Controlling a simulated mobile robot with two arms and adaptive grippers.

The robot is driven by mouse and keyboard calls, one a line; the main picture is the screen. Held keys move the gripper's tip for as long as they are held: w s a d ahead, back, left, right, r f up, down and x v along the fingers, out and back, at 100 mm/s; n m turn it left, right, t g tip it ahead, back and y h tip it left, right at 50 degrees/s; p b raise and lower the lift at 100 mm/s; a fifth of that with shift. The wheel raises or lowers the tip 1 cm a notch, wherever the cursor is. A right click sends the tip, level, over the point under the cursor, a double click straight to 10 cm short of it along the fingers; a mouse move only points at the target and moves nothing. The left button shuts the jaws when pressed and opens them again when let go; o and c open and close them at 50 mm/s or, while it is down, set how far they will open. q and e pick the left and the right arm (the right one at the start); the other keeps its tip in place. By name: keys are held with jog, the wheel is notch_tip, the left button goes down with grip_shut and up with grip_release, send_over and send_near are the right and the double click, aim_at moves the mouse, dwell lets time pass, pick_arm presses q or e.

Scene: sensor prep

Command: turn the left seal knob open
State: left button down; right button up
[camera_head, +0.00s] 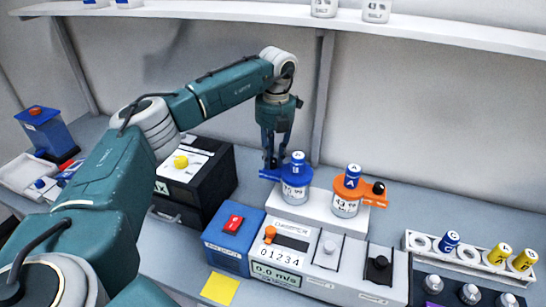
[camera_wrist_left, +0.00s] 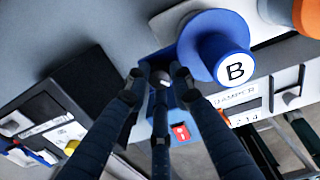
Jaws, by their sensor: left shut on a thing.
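The left seal is a blue holder (camera_head: 269,175) around a white canister (camera_head: 295,190) with a blue cap marked B, on a white stand. In the left wrist view the blue cap (camera_wrist_left: 222,60) is right of my fingers. My left gripper (camera_head: 271,162) points down at the left end of the blue holder. In the left wrist view its fingers (camera_wrist_left: 160,82) are shut on a small dark knob (camera_wrist_left: 160,77). The fingers mostly hide this knob in the head view. The right seal is orange (camera_head: 352,187), with a black knob (camera_head: 379,187) at its right end. My right gripper is not in view.
In front stands a white panel (camera_head: 328,262) with a digit counter and several knobs. A blue box with a red switch (camera_head: 234,223) and a black box with a yellow knob (camera_head: 181,162) stand left. A vial rack (camera_head: 409,238) stands right. A shelf (camera_head: 420,25) runs above.

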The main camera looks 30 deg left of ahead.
aim_at(272, 161)
pick_arm(q)
jog(key=m, duration=0.8)
jog(key=shift+m, duration=0.4)
jog(key=m, duration=0.4)
jog(key=shift+a+t, duration=0.1)
jog(key=shift+t, duration=0.2)
jog(key=shift+r+m, duration=0.1)
jog(key=shift+m, duration=1.8)
jog(key=c, duration=1.5)
grip_release()
jog(key=shift+b, duration=0.3)
jog(key=r, duration=1.2)
jog(key=shift+s, duration=0.3)
